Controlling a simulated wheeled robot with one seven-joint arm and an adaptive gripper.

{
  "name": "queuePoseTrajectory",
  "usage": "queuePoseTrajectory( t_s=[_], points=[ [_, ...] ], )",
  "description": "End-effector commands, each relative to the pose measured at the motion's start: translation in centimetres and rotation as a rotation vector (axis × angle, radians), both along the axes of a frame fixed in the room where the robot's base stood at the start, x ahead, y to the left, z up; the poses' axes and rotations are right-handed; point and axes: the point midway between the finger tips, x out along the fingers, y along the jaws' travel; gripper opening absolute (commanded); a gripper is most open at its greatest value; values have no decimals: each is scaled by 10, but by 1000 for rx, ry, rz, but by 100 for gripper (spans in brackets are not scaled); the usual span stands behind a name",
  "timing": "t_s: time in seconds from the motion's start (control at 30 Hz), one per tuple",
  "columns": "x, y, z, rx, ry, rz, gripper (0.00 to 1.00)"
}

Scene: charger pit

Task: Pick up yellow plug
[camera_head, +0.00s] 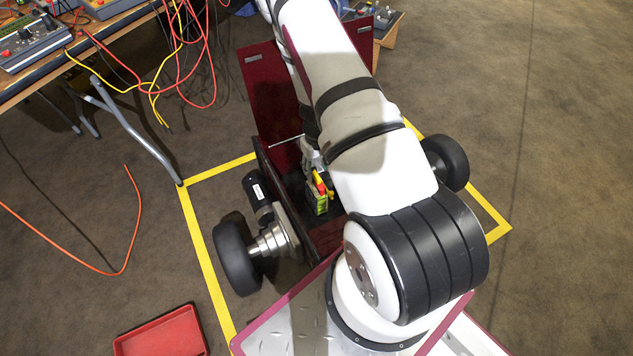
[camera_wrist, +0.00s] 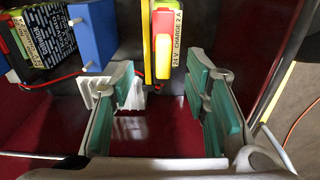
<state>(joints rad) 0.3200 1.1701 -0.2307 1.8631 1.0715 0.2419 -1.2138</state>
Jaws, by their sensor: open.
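The yellow plug (camera_wrist: 162,60) sits at top centre in the wrist view, with a red part (camera_wrist: 163,22) against it. Beside it is a yellow-green label (camera_wrist: 177,50) reading "24 V CHARGE 2 A". My gripper (camera_wrist: 165,88) is open, with teal pads left and right; the plug lies beyond and between the fingertips, and nothing is held. In the head view my gripper (camera_head: 312,158) is over the red box, partly hidden by my arm. Small yellow and red parts (camera_head: 321,186) show just below it, on a green labelled block (camera_head: 320,206).
A blue block (camera_wrist: 92,32) and a black labelled unit (camera_wrist: 45,35) stand left of the plug. The dark red box (camera_head: 272,95) has walls close around, with wheels (camera_head: 238,258) outside. A cluttered table (camera_head: 60,75) and a red tray (camera_head: 160,335) are at left.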

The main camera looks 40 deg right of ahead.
Motion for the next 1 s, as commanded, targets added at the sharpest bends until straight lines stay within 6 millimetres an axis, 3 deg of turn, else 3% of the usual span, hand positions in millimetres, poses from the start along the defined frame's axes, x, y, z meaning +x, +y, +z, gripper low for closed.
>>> queuePoseTrajectory(
  t_s=[0.4,0.7,0.9,1.0],
  points=[
    [-5,4,-50,1,2,-1,42],
    [-4,4,-52,0,0,0,42],
    [-4,4,-52,0,0,0,0],
    [-4,4,-52,0,0,0,0]
  ],
)
